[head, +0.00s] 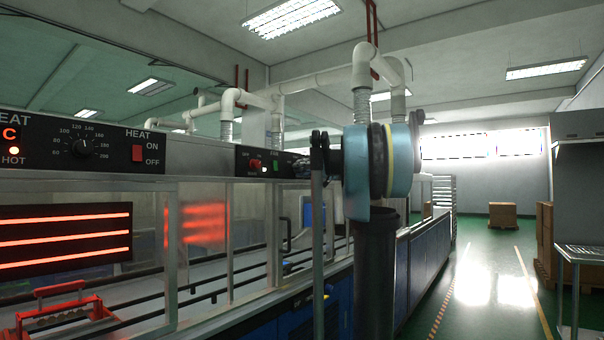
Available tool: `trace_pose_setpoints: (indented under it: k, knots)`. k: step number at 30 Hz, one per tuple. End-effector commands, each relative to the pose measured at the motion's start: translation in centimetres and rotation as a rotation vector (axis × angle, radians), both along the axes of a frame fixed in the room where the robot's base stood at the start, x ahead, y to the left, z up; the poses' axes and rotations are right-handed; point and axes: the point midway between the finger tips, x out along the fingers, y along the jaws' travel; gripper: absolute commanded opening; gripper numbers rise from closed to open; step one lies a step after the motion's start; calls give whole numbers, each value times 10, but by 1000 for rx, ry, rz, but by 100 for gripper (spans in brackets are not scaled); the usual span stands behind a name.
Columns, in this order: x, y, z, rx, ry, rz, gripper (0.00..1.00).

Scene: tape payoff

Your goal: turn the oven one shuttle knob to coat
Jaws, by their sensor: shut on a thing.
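A small black control panel (243,153) sits on the oven's upper rail, with a red button (255,164) and a green one (276,166) next to it. My gripper (304,163) is at the right end of this panel, seen edge-on and small. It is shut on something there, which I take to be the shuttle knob. The knob itself and its pointer are hidden behind the fingers, so its setting cannot be read. My blue and black arm fills the picture right of the gripper.
A heat dial (84,149) and a red heat switch (138,153) are on the panel at left. Orange heater bars (65,235) glow below. A red-handled frame (66,309) stands at the lower left. The green aisle floor (490,280) at right is open.

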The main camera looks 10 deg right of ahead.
Motion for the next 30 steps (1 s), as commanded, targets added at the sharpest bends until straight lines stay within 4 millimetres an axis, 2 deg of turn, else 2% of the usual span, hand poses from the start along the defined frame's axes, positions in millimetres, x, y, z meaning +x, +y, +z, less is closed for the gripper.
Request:
trace_pose_setpoints:
  k: [20,21,23,30]
  knots:
    - [3,-3,1,44,44,-8,2]
    - [3,-3,1,44,44,-8,33]
    - [3,-2,1,43,44,-7,45]
    - [1,-1,0,41,43,-4,45]
